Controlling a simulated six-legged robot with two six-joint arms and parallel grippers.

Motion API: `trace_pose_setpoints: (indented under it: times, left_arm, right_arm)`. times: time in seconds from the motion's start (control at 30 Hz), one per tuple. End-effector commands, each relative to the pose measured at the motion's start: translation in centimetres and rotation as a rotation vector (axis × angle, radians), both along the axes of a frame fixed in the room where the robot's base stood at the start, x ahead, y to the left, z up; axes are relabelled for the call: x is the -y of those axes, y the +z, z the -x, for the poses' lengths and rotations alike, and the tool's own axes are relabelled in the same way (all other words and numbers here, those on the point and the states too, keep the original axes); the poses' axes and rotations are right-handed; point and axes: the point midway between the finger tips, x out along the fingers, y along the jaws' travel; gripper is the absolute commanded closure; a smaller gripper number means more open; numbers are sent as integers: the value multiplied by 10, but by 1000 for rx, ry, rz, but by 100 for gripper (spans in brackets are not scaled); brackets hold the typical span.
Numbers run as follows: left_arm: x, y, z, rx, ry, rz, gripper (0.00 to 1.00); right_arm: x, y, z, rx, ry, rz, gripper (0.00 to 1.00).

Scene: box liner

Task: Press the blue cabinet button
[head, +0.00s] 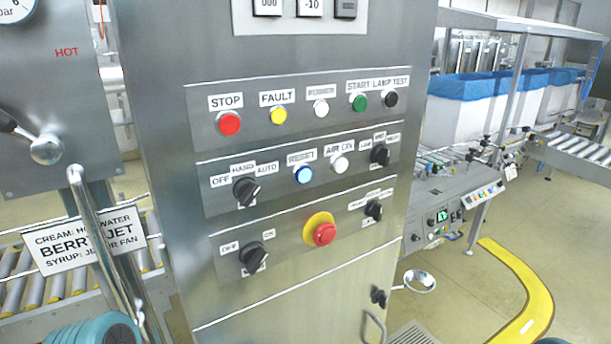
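The blue button (303,175) sits on the middle panel of the steel cabinet (300,290), under a label reading RESET. A black hand/auto selector (246,190) is to its left and a white AIR ON button (340,164) to its right. Nothing covers the blue button, and nothing touches it. Neither of my grippers is in the head view.
A red STOP button (229,123), yellow FAULT button (278,115) and green START button (358,102) are above. A red emergency stop (323,233) on a yellow ring is below. A pipe (105,245) and sign (88,240) stand left. Blue-lined boxes (463,112) are at right.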

Motion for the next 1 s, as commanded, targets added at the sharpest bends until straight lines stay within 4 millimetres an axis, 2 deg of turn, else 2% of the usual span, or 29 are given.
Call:
trace_pose_setpoints:
  times: [0.03,0.1,0.13,1.0]
  left_arm:
    - [0,0,0,0,0,0,70]
    - [0,0,0,0,0,0,93]
    - [0,0,0,0,0,0,100]
    - [0,0,0,0,0,0,100]
  right_arm:
    - [0,0,0,0,0,0,24]
    - [0,0,0,0,0,0,24]
    - [0,0,0,0,0,0,24]
    - [0,0,0,0,0,0,24]
